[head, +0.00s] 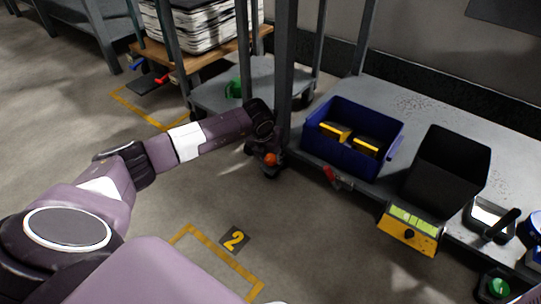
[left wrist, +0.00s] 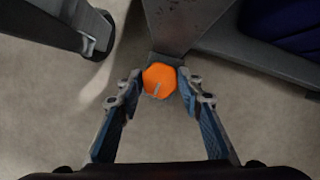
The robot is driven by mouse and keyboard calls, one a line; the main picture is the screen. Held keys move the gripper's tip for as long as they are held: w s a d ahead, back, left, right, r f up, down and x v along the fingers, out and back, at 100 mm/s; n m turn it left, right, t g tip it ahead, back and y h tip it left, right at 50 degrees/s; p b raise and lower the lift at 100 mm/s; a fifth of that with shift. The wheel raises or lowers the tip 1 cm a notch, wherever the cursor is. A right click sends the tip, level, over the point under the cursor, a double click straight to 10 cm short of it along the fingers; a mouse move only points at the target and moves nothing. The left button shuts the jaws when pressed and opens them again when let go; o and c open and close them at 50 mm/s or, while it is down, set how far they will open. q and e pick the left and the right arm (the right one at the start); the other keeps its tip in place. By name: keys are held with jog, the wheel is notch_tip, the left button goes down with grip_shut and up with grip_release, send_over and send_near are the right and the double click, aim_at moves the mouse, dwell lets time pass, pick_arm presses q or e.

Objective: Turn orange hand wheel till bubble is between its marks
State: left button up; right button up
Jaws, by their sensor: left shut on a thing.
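The orange hand wheel (left wrist: 160,79) sits at the foot of a grey post, with a pale line on its face. It also shows in the head view (head: 270,159), partly hidden by my gripper. My left gripper (left wrist: 160,84) has one finger on each side of the wheel, shut on its rim. In the head view my left gripper (head: 264,160) is low beside the post. A yellow spirit level (head: 408,232) with a green window lies on the front edge of the grey bench at the right. Its bubble is too small to tell against its marks. My right gripper is out of view.
The grey post (head: 286,70) stands right beside my left gripper. A blue bin (head: 393,144) with yellow-and-black things and a black bin (head: 447,172) stand on the bench (head: 400,103). A red lever (head: 332,176) sticks out at its front edge.

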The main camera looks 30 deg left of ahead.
pick_arm(q)
jog(key=m+p, duration=0.1)
jog(key=m+h+p, duration=0.1)
jog(key=shift+a+r+m, duration=0.15)
jog(key=shift+m, duration=0.25)
jog(key=shift+m+h+p, duration=0.4)
jog(key=shift+m+p, duration=0.15)
jog(key=shift+m, duration=0.35)
jog(key=shift+m+h, duration=0.4)
jog(key=shift+m, duration=0.5)
jog(key=shift+a+f+m+h, duration=0.15)
jog(key=shift+m+h, duration=0.25)
jog(key=shift+m, duration=0.8)
jog(key=shift+m+g+h, duration=0.3)
jog(key=shift+m+g, duration=0.1)
jog(key=shift+m, duration=0.7)
jog(key=shift+b, duration=0.3)
jog(key=o, duration=1.1)
